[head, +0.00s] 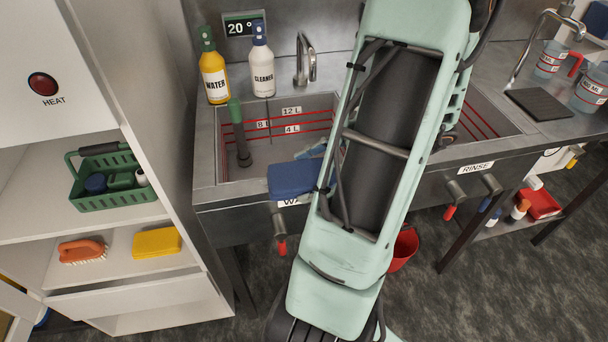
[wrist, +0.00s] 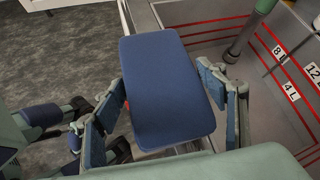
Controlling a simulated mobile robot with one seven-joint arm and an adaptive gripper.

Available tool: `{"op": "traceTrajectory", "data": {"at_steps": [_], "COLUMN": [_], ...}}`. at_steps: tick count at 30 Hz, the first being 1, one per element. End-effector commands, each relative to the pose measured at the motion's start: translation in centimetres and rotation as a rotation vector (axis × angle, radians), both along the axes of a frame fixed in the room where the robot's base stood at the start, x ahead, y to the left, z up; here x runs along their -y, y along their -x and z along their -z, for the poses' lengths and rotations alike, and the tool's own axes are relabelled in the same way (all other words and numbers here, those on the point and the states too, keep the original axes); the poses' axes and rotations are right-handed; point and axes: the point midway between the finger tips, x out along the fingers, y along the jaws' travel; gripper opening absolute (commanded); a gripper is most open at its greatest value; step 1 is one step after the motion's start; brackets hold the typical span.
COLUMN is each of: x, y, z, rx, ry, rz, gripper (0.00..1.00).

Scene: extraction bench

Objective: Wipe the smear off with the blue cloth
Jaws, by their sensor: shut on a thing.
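The blue cloth (head: 292,179) is a flat, thick, rounded rectangle at the front rim of the left sink, in the head view. It fills the middle of the wrist view (wrist: 165,95). My gripper (wrist: 170,82) is shut on it, with one finger at each long side. In the head view my arm hides most of my gripper (head: 316,168). The cloth appears held over the sink's front edge; whether it touches the metal I cannot tell. I can make out no smear in either view; the cloth and my arm cover part of the bench.
The left sink (head: 322,105) has red level lines and a green-topped standpipe (head: 240,135). Bottles marked WATER (head: 214,80) and CLEANER (head: 262,70) stand behind it. The shelf at left holds a green caddy (head: 118,190), a brush (head: 82,250) and a yellow sponge (head: 157,242).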

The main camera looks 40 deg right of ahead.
Motion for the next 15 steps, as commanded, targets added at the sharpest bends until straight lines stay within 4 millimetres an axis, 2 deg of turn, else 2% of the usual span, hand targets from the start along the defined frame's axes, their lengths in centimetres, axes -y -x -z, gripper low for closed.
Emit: {"op": "traceTrajectory", "data": {"at_steps": [10, 15], "x": [1.5, 1.9], "y": [-2.6, -3.1], "z": [0.3, 0.3], "rx": [0.0, 0.001], "ry": [-0.001, -0.001], "rz": [-0.002, 0.0], "gripper": [0.41, 0.41]}}
